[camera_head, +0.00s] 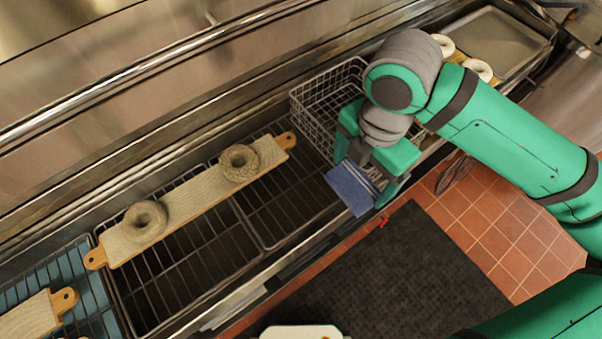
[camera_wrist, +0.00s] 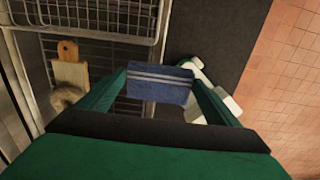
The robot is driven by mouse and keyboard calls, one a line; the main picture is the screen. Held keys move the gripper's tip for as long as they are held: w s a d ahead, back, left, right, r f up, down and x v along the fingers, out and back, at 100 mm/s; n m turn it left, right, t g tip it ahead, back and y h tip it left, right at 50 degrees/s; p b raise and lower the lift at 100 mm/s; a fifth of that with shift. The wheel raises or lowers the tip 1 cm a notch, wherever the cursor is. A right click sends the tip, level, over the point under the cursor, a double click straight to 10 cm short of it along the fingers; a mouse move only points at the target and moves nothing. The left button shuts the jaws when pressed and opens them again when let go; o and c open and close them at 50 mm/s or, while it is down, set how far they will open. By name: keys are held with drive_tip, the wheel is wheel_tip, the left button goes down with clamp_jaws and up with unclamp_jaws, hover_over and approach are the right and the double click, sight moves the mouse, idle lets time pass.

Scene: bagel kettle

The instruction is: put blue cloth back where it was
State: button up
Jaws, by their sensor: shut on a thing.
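The blue cloth (camera_head: 352,187) is a folded piece with pale stripes along one edge. My gripper (camera_head: 372,172) is shut on it, with a finger on either side. In the head view the cloth hangs over the front edge of the counter, close to the wire basket's near side. In the wrist view the cloth (camera_wrist: 160,84) spans the gap between my fingertips (camera_wrist: 160,80), with the dark mat behind it. I cannot tell whether the cloth touches the counter edge.
A wire basket (camera_head: 318,128) stands behind my gripper. Left of it, a wooden board (camera_head: 195,198) with two seeded bagels lies on wire racks (camera_head: 180,270). A metal tray (camera_head: 497,35) and plain bagels are at upper right. A dark mat (camera_head: 390,275) covers the tiled floor.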

drive_tip(key=w+a+f, duration=0.1)
drive_tip(key=a+f, duration=0.2)
drive_tip(key=w+a+f, duration=0.2)
drive_tip(key=a, duration=0.2)
drive_tip(key=w+a+f, duration=0.1)
drive_tip(key=a+f, duration=0.2)
drive_tip(key=shift+w+a+f, duration=0.15)
drive_tip(key=shift+w+f, duration=0.1)
drive_tip(key=shift+f, duration=0.1)
drive_tip(key=shift+w+a+f, duration=0.1)
drive_tip(key=shift+a+f, duration=0.1)
drive_tip(key=shift+f, duration=1.55)
drive_tip(key=o, duration=1)
wheel_tip(320, 180, up, 12)
drive_tip(key=shift+r, duration=0.1)
